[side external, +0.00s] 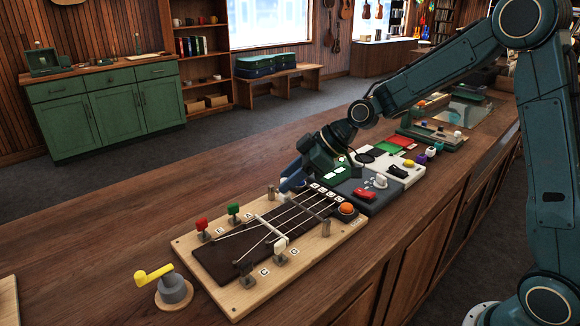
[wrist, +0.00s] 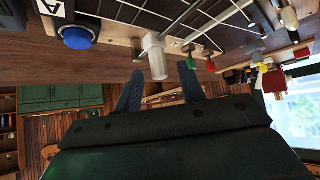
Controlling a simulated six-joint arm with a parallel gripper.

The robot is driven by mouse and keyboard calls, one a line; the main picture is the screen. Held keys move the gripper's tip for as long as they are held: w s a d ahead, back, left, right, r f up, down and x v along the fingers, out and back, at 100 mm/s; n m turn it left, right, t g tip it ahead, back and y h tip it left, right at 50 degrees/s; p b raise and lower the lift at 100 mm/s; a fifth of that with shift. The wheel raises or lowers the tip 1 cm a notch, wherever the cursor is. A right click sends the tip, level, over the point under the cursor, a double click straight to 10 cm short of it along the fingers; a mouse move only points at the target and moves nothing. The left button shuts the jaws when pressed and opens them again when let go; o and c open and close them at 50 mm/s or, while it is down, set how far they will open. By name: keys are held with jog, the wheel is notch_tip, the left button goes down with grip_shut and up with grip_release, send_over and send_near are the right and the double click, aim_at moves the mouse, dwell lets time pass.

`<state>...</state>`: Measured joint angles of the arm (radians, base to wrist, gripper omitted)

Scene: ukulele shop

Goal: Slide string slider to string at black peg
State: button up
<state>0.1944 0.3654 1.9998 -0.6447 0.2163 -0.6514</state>
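A wooden board (side external: 330,238) carries a dark fretboard with several strings (side external: 290,222). Red (side external: 201,224), green (side external: 234,210), white (side external: 280,245) and black (side external: 247,269) pegs stand at its near end. A white bar (side external: 267,225) crosses the strings near the pegs. In the wrist view a pale cylinder (wrist: 153,56) stands at the board's edge, with a thin rod running from it across the strings; I cannot tell for sure which part is the slider. My gripper (wrist: 160,82) is open and empty, its fingers apart just short of the pale cylinder. It also shows in the side view (side external: 290,180), low over the board's far edge.
A blue button (wrist: 76,37) sits beside the pale cylinder. An orange button (side external: 347,208) is at the board's right corner. A grey panel with a red switch (side external: 364,193) adjoins the board. A yellow crank (side external: 155,273) stands at the front left.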

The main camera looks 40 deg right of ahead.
jog(key=shift+x, duration=0.9)
jog(key=shift+c, duration=0.5)
grip_shut()
jog(key=shift+s, duration=2.6)
jog(key=shift+o, duration=0.5)
grip_release()
